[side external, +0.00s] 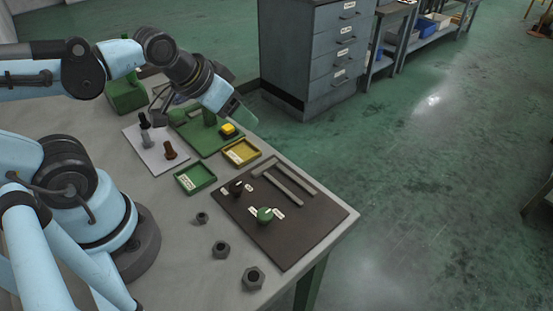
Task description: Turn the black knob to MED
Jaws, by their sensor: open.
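The black knob (236,187) stands on a dark panel (300,232) near the table's front right edge. Small white labels sit beside it, but their words and the knob's pointer are too small to read. A green knob (265,214) with its own white labels is on the same panel, nearer the front. My gripper (160,106) is at the far side of the table, well away from the black knob, and seems to hold nothing. It is open, partly hidden by my wrist and hard to make out.
Two grey bars (290,186) lie at the panel's back. Green (195,178) and yellow (241,153) trays sit behind it. A white plate (155,157) holds upright bolts. Several hex nuts (221,249) lie at front. A green fixture (205,138) has a yellow block (228,129).

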